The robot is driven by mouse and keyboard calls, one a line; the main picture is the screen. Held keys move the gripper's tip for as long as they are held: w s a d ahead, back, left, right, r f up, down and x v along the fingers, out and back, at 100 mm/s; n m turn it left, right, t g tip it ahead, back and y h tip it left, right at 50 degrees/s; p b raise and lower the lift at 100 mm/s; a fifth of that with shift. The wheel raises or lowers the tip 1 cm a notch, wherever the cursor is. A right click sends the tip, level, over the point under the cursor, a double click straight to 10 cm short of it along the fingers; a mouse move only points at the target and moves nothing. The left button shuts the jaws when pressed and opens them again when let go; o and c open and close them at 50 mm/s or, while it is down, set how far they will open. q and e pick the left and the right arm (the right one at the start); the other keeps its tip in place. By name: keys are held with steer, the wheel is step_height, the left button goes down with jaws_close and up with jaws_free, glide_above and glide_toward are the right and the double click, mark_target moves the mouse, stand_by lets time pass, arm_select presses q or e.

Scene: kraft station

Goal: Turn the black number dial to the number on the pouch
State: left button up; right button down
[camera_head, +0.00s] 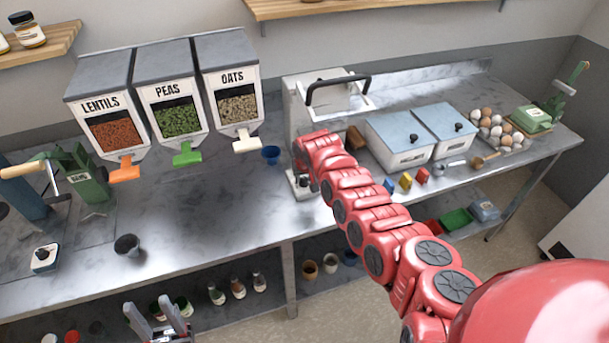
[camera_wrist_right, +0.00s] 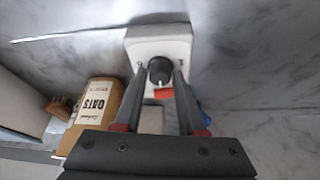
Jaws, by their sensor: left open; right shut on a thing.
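The black number dial (camera_wrist_right: 160,68) sits on a white housing (camera_wrist_right: 172,41) in the right wrist view. A pale pointer mark shows on it; any numbers are too small to read. My right gripper (camera_wrist_right: 160,79) is shut on the dial, one finger on each side. A brown pouch (camera_wrist_right: 95,108) with a white label reading OATS stands left of the gripper; its number is not readable. In the head view my right arm hides most of the dial area, and the pouch (camera_head: 355,138) shows partly behind the arm. My left gripper (camera_head: 158,320) is open and empty at the bottom left.
A white machine with a black handle (camera_head: 338,88) stands behind my right arm. Lentils, peas and oats dispensers (camera_head: 166,66) hang at left. A small white box with a black knob (camera_head: 43,257) and a dark cup (camera_head: 127,245) stand at left.

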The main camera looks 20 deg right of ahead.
steer(key=shift+a+f+m+b, duration=0.15)
steer(key=shift+f+m+b, duration=0.05)
steer(key=shift+m+b, duration=0.2)
steer(key=m+h+b, duration=0.1)
steer(key=m+b, duration=0.1)
steer(key=b, duration=0.1)
steer(key=shift+f+b, duration=0.1)
steer(key=shift+b, duration=0.3)
steer(key=shift+r+m+h+b, duration=0.25)
steer(key=shift+m+h+b, duration=0.05)
steer(key=shift+m+b, duration=0.35)
steer(key=shift+g, duration=0.3)
steer(key=c, duration=0.5)
jaws_free()
steer(key=shift+r, duration=0.1)
